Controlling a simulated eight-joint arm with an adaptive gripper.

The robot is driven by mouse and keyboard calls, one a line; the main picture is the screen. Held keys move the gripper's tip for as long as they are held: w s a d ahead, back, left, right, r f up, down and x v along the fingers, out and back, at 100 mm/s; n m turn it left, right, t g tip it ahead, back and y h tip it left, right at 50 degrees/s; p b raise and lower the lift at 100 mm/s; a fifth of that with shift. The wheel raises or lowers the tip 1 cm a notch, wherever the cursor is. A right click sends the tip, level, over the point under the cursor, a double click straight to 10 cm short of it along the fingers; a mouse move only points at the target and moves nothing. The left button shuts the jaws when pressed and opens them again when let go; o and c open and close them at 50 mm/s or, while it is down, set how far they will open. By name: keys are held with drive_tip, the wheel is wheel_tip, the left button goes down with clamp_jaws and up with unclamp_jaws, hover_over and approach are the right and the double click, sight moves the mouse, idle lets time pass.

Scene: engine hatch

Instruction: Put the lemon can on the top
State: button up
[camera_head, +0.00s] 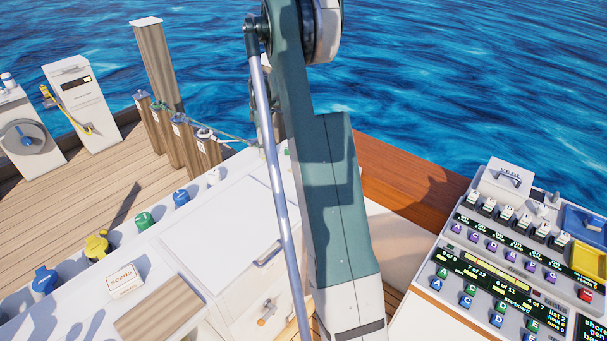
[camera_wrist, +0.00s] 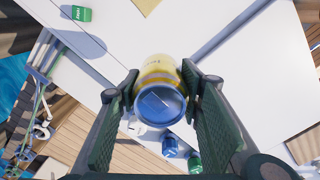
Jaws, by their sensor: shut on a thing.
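My gripper (camera_wrist: 160,76) is shut on a yellow can (camera_wrist: 158,70) with a blue end, likely the lemon can; its label is too small to read. The blue end faces the wrist camera, and the can sits between both fingers. Below it in the wrist view is a broad white top surface (camera_wrist: 225,90). A small green can (camera_wrist: 82,13) stands on that white surface at the upper left, apart from my gripper. In the head view my own arm hides the gripper and the held can.
In the head view a white counter holds a seeds box (camera_head: 124,280), a wooden board (camera_head: 160,310), and blue, yellow and green knobbed items (camera_head: 97,246) along its edge. A button console (camera_head: 500,260) stands at the right. Mooring posts (camera_head: 185,140) stand behind, with water beyond.

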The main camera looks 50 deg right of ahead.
idle(0.3)
drive_tip(key=shift+f+b, duration=0.3)
drive_tip(key=shift+f, duration=2.8)
drive_tip(key=shift+f, duration=1.9)
drive_tip(key=o, duration=0.6)
drive_tip(key=shift+f+b, duration=0.15)
drive_tip(key=shift+b, duration=0.15)
drive_tip(key=o, duration=0.5)
drive_tip(key=shift+r, duration=0.2)
